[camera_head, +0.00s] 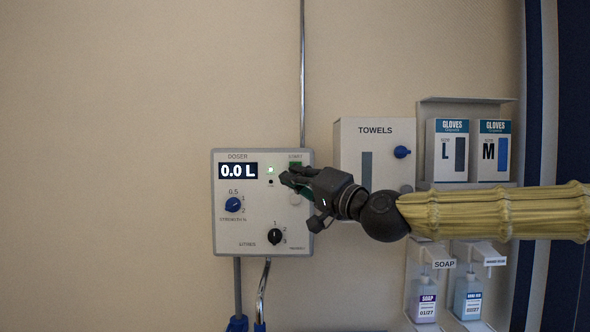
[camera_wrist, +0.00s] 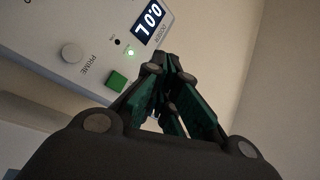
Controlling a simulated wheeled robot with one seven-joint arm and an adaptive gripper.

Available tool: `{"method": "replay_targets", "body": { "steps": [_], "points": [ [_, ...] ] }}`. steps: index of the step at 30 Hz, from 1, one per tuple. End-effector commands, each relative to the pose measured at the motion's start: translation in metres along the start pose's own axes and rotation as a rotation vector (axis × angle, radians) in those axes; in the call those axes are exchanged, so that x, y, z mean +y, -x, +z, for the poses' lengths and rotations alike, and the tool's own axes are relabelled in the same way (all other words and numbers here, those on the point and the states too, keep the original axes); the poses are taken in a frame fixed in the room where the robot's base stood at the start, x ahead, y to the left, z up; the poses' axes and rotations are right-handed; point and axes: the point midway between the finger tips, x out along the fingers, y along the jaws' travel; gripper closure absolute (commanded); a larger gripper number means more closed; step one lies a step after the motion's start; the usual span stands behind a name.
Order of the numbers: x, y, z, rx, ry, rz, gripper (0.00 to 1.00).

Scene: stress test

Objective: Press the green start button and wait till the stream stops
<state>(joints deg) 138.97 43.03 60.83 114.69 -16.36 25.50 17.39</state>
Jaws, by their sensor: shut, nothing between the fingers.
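The white doser box (camera_head: 225,240) hangs on the wall, and its display (camera_head: 238,171) reads 0.0 L. A small green light (camera_head: 270,169) glows right of the display. The green start button (camera_head: 295,165) sits under the START label, partly behind my gripper. In the wrist view the square green button (camera_wrist: 116,80) shows clear of the fingers, to their left. My gripper (camera_head: 285,178) is shut and empty, its tips in front of the panel just below and left of the button. The fingertips (camera_wrist: 165,62) show in the wrist view; whether they touch the panel cannot be told.
A blue strength knob (camera_head: 233,204) and a black litres knob (camera_head: 275,237) are on the panel. A round PRIME button (camera_wrist: 72,53) is beside the green one. Pipes (camera_head: 262,290) run below the box. A towel dispenser (camera_head: 350,140) hangs close right. Left wall is clear.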

Motion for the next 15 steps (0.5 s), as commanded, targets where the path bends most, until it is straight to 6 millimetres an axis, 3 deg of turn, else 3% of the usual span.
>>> {"method": "replay_targets", "body": {
  "steps": [15],
  "points": [
    [0.026, -0.038, -0.025, -0.002, -0.002, 0.000, 1.00]
  ]
}}
